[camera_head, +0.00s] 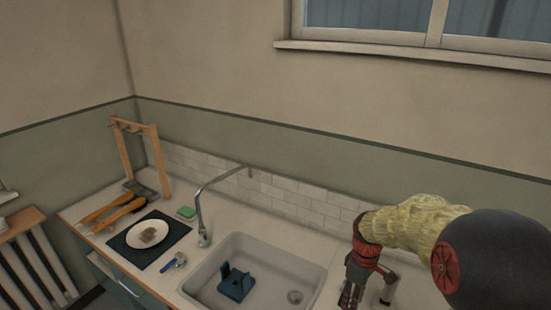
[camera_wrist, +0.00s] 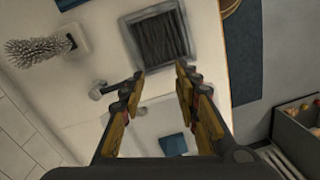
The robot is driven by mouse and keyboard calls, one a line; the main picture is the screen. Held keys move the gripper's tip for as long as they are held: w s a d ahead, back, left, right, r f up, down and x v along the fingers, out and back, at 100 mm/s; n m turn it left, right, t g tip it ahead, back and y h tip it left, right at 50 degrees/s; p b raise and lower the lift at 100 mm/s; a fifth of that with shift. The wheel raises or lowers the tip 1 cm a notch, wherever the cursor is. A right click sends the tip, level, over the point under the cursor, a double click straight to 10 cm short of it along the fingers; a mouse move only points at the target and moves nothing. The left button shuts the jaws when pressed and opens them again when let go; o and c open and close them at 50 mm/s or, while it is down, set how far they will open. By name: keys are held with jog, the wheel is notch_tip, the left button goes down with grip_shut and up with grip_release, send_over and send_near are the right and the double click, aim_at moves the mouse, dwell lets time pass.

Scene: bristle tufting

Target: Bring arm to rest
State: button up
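My gripper (camera_wrist: 158,82) is open in the wrist view. Its two fingers stand well apart and nothing is between them. In the head view my gripper (camera_head: 350,296) hangs at the lower right, pointing down, just right of the sink (camera_head: 318,272). Its fingertips are near the bottom edge there, and their opening is hard to make out. My arm comes in from the right edge, bent, with a pale yellow sleeve.
A curved faucet (camera_head: 199,212) stands behind the sink, which holds a dark blue object (camera_head: 236,284). A plate (camera_head: 147,234) lies on a dark mat (camera_head: 172,233), left. The wrist view shows a grey-bristled brush (camera_wrist: 38,48), a dark-centred square frame (camera_wrist: 158,38) and a grey box (camera_wrist: 296,140).

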jog(key=s+a+r+m+t+b, duration=0.2)
jog(key=s+r+m, duration=0.7)
jog(key=s+r, duration=0.9)
jog(key=s+a+t, duration=0.2)
jog(key=s+t, duration=0.2)
jog(key=shift+s+r+b, duration=0.15)
jog(key=shift+s+b, duration=0.05)
jog(key=shift+b, duration=0.1)
jog(key=shift+a, duration=0.1)
